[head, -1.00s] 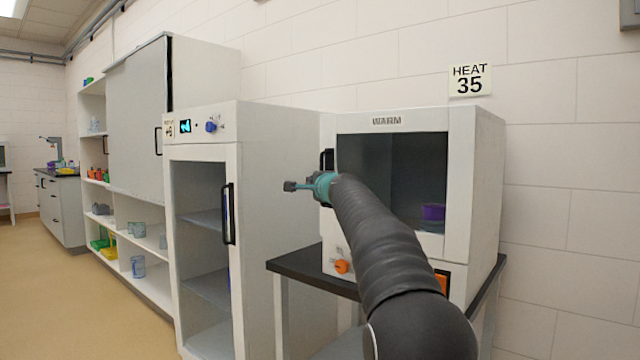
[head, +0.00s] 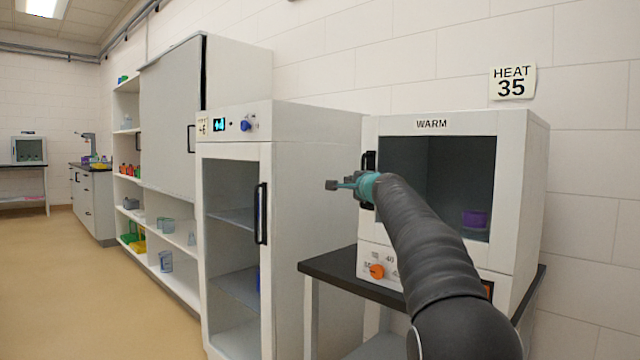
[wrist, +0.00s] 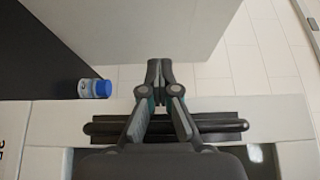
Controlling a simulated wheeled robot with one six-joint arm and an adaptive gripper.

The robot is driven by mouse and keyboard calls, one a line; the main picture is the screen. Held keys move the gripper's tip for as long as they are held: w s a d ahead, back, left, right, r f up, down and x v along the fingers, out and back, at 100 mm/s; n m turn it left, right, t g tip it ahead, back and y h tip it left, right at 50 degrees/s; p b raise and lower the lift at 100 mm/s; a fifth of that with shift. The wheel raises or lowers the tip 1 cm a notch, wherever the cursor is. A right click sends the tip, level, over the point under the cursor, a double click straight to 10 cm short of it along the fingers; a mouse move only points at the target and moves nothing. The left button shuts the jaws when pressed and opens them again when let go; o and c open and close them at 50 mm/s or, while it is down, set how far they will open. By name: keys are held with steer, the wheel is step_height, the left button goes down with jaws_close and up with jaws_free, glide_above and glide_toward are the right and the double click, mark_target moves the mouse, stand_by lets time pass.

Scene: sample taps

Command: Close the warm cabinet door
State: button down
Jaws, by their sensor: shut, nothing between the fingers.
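The warm cabinet (head: 525,190) is a white box marked WARM on a small black-topped table. Its door (head: 432,123) has a dark window and a black upright handle (head: 368,162) at its left edge. The door looks nearly flush with the box; I cannot tell whether a gap is left. My gripper (head: 333,186) is shut and empty, at the left of the door near the handle, which my wrist partly covers. In the wrist view the shut fingertips (wrist: 159,66) reach past the handle bar (wrist: 220,127) and the white door frame; contact is unclear.
A tall white cabinet (head: 310,150) stands close on the left, its side facing the gripper. The table (head: 325,268) has an orange-knobbed panel above it. Open floor (head: 100,270) lies at left.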

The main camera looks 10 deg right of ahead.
steer(key=s+a, duration=0.8)
steer(key=a, duration=0.3)
steer(key=s+a+f+n+g+y, duration=0.1)
steer(key=s+a+f+n+g, duration=0.2)
steer(key=f, duration=0.4)
steer(key=s+a+f+n+g+y, duration=0.1)
steer(key=f+n+g, duration=0.1)
steer(key=f+n, duration=0.35)
steer(key=s+d+f+n+g+h, duration=0.1)
steer(key=s+f, duration=0.6)
steer(key=s, duration=0.8)
steer(key=s+d+f+n+g+h, duration=0.1)
steer(key=s+d+f+n+g, duration=0.3)
steer(key=s+f, duration=0.4)
steer(key=s+d+f+n+g+h, duration=0.1)
steer(key=s+f, duration=0.6)
steer(key=s, duration=1.5)
steer(key=shift+d+f+n+g+h+p, duration=0.4)
steer(key=shift+d+n+g, duration=0.3)
steer(key=shift+d+n, duration=0.4)
